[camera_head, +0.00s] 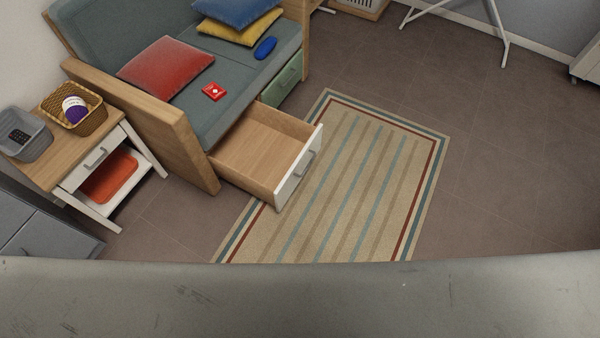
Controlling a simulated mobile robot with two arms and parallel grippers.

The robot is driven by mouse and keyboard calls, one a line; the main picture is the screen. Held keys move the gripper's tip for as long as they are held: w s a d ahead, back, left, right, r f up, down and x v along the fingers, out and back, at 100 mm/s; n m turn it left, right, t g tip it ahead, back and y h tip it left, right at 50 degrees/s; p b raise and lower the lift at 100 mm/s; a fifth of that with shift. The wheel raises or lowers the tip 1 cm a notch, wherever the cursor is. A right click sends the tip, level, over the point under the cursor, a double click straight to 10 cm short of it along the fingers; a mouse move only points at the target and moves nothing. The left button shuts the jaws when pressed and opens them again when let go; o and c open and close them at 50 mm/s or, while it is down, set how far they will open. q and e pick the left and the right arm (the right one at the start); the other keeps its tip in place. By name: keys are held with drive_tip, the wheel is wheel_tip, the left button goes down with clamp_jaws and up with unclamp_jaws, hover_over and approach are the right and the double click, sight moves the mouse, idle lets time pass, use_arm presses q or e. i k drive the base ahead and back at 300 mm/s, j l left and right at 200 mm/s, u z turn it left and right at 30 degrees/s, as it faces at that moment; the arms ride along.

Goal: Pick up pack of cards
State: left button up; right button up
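A small red pack of cards (214,91) with a white mark lies flat on the grey-green sofa seat, in the head view. It is to the right of a red cushion (166,69) and apart from it. Nothing covers it. Neither of my grippers shows in the view.
An open, empty wooden drawer (262,150) juts out from under the sofa seat (240,93), in front of the pack. A side table (60,165) with a wicker basket (90,120) stands left. A blue oval object (265,47) lies farther back. The striped rug (335,190) is clear.

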sight(212, 91)
drive_tip(key=i+j+u, duration=0.5)
drive_tip(key=i, duration=0.35)
drive_tip(key=i+j+u, duration=0.25)
drive_tip(key=i, duration=0.2)
drive_tip(key=i+j+u, duration=0.2)
drive_tip(key=i, duration=0.25)
